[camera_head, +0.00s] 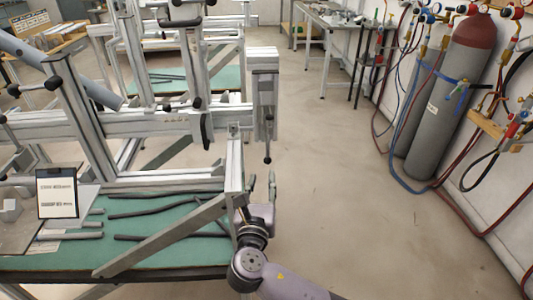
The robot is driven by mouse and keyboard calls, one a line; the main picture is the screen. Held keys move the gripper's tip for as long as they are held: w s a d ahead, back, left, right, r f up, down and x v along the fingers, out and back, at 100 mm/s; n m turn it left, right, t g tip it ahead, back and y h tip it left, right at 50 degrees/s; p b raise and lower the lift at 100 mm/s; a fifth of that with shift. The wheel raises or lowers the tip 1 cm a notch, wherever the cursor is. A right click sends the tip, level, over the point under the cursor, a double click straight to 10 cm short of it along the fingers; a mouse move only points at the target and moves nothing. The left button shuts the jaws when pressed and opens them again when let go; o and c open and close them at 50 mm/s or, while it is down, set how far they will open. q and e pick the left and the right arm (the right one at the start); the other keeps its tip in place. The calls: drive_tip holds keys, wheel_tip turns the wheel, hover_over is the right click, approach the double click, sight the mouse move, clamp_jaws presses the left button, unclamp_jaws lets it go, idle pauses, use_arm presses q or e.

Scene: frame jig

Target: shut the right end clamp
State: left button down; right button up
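The frame jig (170,122) is a long silver aluminium beam structure across the left and middle of the view. At its right end stands an upright block, which looks like the right end clamp (264,68). A dark lever with a rounded knob (267,158) hangs down from this block. My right gripper (261,183) is below the knob, in front of the jig's right end. Its two fingers point away from me and stand apart, with nothing seen between them. It appears apart from the lever. My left arm enters at the upper left; its gripper is not seen.
A diagonal brace (165,238) and an upright post (234,165) stand just left of my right gripper. Dark rods lie on the green table top (90,262). Gas cylinders (440,110) with hoses stand at the right wall. The floor (350,190) right of the jig is clear.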

sight(267, 152)
drive_tip(key=w, duration=0.4)
drive_tip(key=w+d, duration=0.1)
drive_tip(key=w, duration=0.3)
drive_tip(key=w+d, duration=0.1)
drive_tip(key=w, duration=0.2)
drive_tip(key=shift+w+d, duration=0.15)
drive_tip(key=shift+w, duration=0.25)
clamp_jaws()
